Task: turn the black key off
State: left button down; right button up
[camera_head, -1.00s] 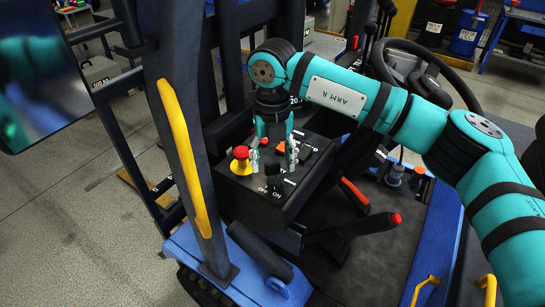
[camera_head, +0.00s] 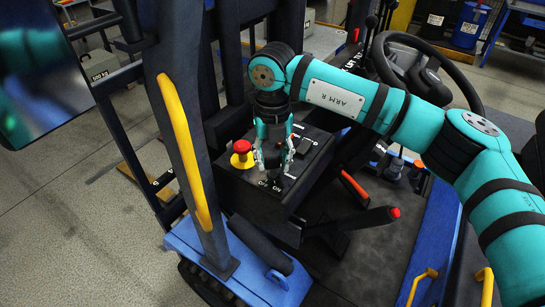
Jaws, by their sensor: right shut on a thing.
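The black key (camera_head: 273,185) stands on the sloped top of a black control box (camera_head: 237,184), near its front edge, with small white lettering around it, partly hidden. My right gripper (camera_head: 273,165) reaches down from above, with its fingers on both sides of the key's upper part, shut on it. The fingers hide much of the key, so its exact turn is hard to tell. My left gripper is out of view.
A red mushroom button (camera_head: 241,147) on a yellow base sits close left of the right gripper. A black switch (camera_head: 304,146) lies to its right. A dark post with a yellow handle (camera_head: 182,150) stands left, a red-tipped lever (camera_head: 370,219) right, and a steering wheel (camera_head: 440,58) behind.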

jog(key=shift+f+n+b, duration=0.1)
jog(key=shift+n+b, duration=0.3)
jog(key=shift+b, duration=0.25)
jog(key=n+b, duration=0.2)
jog(key=b, duration=0.1)
jog(key=shift+f+n+b, duration=0.1)
jog(key=shift+n+b, duration=0.25)
jog(key=shift+n, duration=0.05)
jog(key=shift+n+b, duration=1)
jog(key=shift+n, duration=0.2)
jog(key=shift+r+n+b, duration=0.25)
jog(key=shift+n+b, duration=0.55)
jog(key=shift+n, duration=0.7)
jog(key=o, duration=1.1)
